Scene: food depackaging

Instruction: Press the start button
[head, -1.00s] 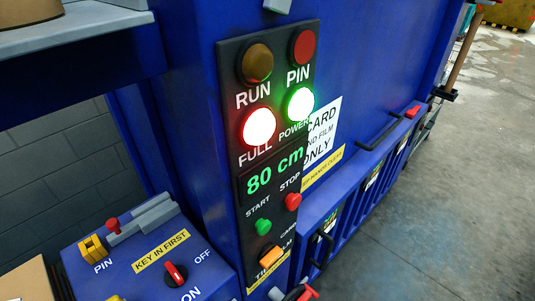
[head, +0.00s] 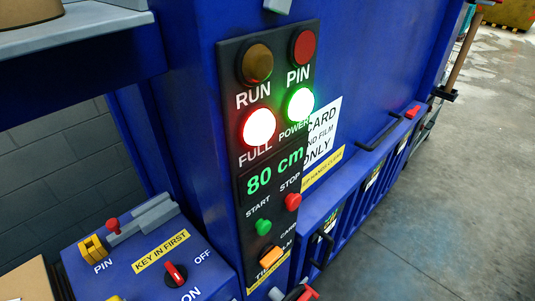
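The green start button (head: 263,226) sits under the START label on the black control panel (head: 228,100) of the blue machine. The red stop button (head: 292,201) is to its upper right. The display (head: 275,173) above them reads 80 cm in green. The FULL lamp (head: 258,127) glows white with a red rim, and the POWER lamp (head: 299,104) glows green. The RUN lamp (head: 255,64) and the PIN lamp (head: 303,47) look unlit. Neither of my grippers is in view, and nothing covers the start button.
An orange selector (head: 270,256) is below the start button. A blue box (head: 140,278) at lower left carries a red OFF/ON switch (head: 175,273) and a yellow PIN part (head: 93,247). A grey shelf (head: 80,28) juts out at upper left. Open floor (head: 440,210) lies to the right.

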